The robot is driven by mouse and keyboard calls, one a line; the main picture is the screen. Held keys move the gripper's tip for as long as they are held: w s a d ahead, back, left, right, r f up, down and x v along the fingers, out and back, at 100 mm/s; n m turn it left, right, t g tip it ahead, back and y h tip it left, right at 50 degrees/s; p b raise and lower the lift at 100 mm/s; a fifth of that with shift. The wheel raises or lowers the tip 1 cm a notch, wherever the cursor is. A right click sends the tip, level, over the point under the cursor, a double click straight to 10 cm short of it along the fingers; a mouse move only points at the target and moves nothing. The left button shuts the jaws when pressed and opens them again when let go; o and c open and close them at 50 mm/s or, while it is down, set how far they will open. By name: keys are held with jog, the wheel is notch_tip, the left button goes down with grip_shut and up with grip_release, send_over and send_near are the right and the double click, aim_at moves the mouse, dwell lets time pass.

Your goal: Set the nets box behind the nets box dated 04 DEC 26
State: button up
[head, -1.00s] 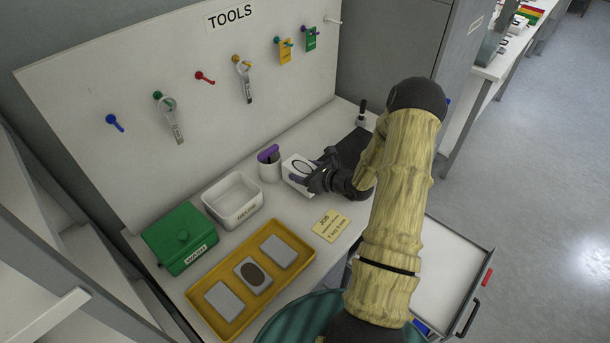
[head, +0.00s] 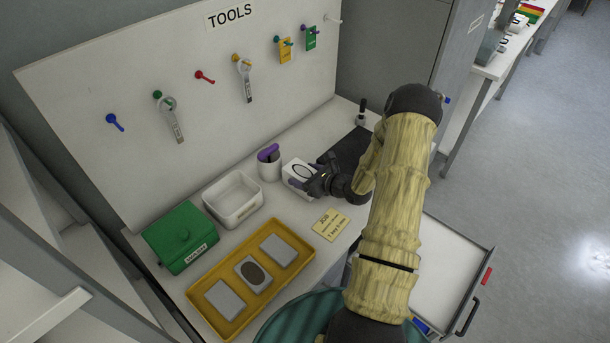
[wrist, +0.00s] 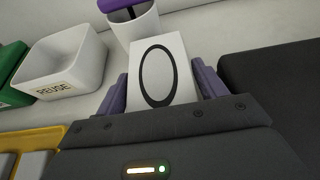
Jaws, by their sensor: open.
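A white box (head: 297,172) with a black oval outline stands on the bench, right of the white cup. I read no name or date on it, so I cannot tell which nets box it is. It also shows in the wrist view (wrist: 160,72). My gripper (head: 309,182) is open, with one purple finger on each side of this box. The wrist view shows the box between the fingers (wrist: 160,88). Whether the fingers touch it is unclear. I see no second such box and no 04 DEC 26 date.
The white cup (head: 269,170) holds a purple-topped item close by the box. A white REUSE bin (head: 233,212), green box (head: 182,238) and yellow tray (head: 212,318) stand left. A yellow JOB card (head: 331,225) lies in front. A dark pad (head: 350,146) lies behind my gripper.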

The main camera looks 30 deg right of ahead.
jog(key=b+v, duration=0.2)
jog(key=v, duration=1)
jog(key=shift+r, duration=0.15)
jog(key=s+a+r+n+g+y, duration=0.2)
jog(key=s+a+n+g, duration=0.25)
jog(key=a+n, duration=0.4)
jog(key=s+a+r+n+g+y, duration=0.1)
jog(key=s+a+r+n+g, duration=0.25)
jog(key=a+n+g, duration=0.45)
jog(key=s+a+r+n+t+h, duration=0.2)
jog(key=s+r+n+h, duration=0.2)
jog(key=n, duration=1.1)
notch_tip(320, 180, up, 2)
jog(key=h, duration=0.4)
jog(key=shift+a, duration=0.4)
jog(key=shift+o, duration=0.2)
jog(key=shift+s+r+t, duration=0.1)
jog(key=shift+s+t, duration=0.05)
jog(key=shift+t, duration=0.1)
